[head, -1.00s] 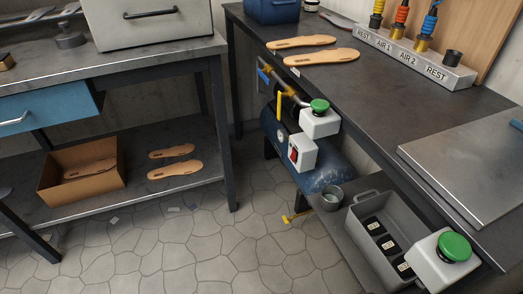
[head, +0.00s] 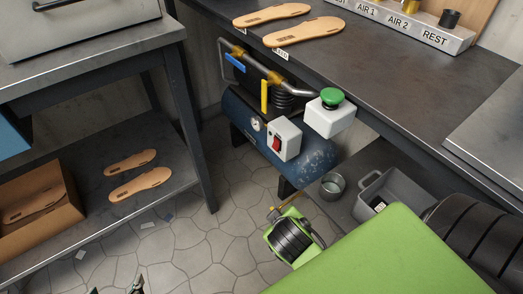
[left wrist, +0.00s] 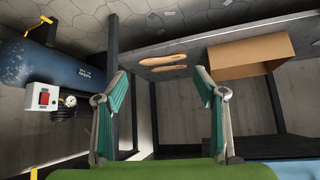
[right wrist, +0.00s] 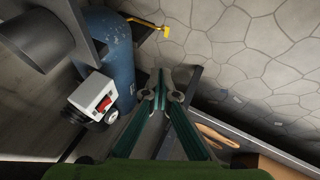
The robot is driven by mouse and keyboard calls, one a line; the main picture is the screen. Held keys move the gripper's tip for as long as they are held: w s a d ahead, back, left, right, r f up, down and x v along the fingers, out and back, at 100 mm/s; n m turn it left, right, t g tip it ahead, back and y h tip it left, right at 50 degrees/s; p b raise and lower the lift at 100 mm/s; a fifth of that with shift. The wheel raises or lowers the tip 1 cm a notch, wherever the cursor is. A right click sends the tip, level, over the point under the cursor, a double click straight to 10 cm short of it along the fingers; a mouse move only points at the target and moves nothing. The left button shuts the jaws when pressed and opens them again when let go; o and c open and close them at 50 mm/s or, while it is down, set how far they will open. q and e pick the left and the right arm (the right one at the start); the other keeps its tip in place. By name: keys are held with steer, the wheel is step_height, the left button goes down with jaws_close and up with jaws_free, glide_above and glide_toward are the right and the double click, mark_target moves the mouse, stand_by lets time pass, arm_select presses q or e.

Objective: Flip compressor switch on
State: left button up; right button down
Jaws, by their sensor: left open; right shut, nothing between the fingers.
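The blue compressor (head: 310,160) stands under the workbench. Its pale switch box (head: 290,140) carries a red rocker switch (head: 276,143), and a gauge sits beside it. Which way the rocker is tipped is too small to tell. The red switch also shows in the left wrist view (left wrist: 43,97) and the right wrist view (right wrist: 104,104). My left gripper (left wrist: 162,80) is open and empty, with only its tips at the head view's bottom left. My right gripper (right wrist: 160,95) is shut and empty, apart from the switch box, which lies left of its fingertips in the right wrist view.
A white box with a green button (head: 331,97) hangs at the bench edge above the compressor. A metal cup (head: 332,186) and a grey bin (head: 382,190) are on the low shelf. A table with sandal soles (head: 140,183) and a cardboard box (head: 68,215) stands left. Stone floor lies between.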

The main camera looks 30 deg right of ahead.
arm_select(q)
steer(key=w+d+r+t+h+b, duration=0.1)
steer(key=w+d+r+t+b, duration=0.1)
steer(key=w+r+t, duration=0.2)
steer(key=w+d+r+t+h+b, duration=0.1)
steer(key=w+r+t, duration=0.4)
steer(key=r, duration=0.5)
steer(key=shift+d+b, duration=0.5)
steer(key=shift+b, duration=0.05)
arm_select(e)
steer(key=w+r+n+t+h, duration=0.2)
steer(key=w+t, duration=0.1)
steer(key=w, duration=0.5)
steer(key=w+d+r+n+t+h, duration=0.1)
steer(key=w+r+n+t+h, duration=0.1)
steer(key=w, duration=0.5)
steer(key=shift+w+n+t+h, duration=0.4)
steer(key=shift+t+h, duration=0.3)
steer(key=shift+d+f, duration=0.1)
steer(key=shift+d, duration=0.1)
